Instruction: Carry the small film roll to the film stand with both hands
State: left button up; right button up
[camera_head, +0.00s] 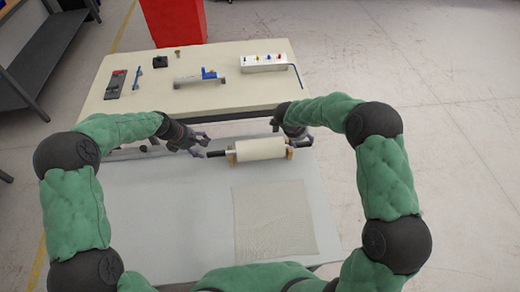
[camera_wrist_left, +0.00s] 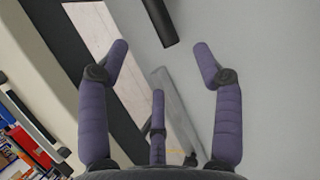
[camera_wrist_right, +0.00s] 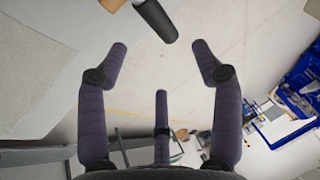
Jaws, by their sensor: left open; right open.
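The small film roll (camera_head: 260,149) is a white cylinder with black end handles, lying level across small wooden supports (camera_head: 231,157) on the grey table. My left gripper (camera_head: 204,146) is open beside the roll's left handle (camera_head: 215,154). In the left wrist view that black handle (camera_wrist_left: 160,22) lies just beyond the spread fingers, apart from them. My right gripper (camera_head: 300,141) is open at the roll's right end. In the right wrist view the other black handle (camera_wrist_right: 155,20) lies just beyond the open fingers. I cannot make out a film stand for certain.
A flat textured sheet (camera_head: 274,219) lies on the grey table (camera_head: 165,225) in front of the roll. A cream table (camera_head: 130,95) behind holds a white box with coloured knobs (camera_head: 263,64), a blue-and-grey device (camera_head: 200,77) and small tools. A red bin (camera_head: 175,22) stands behind.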

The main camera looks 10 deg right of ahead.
aim_at(214, 153)
pick_arm(q)
jog(key=shift+f, duration=0.1)
jog(key=x, duration=1)
jog(key=shift+w+d+f, duration=0.15)
jog(key=shift+f, duration=0.2)
pick_arm(e)
jog(key=x, duration=1.1)
pick_arm(q)
grip_shut()
pick_arm(e)
grip_shut()
pick_arm(q)
jog(key=shift+r, duration=0.1)
pick_arm(e)
jog(key=shift+r, duration=0.15)
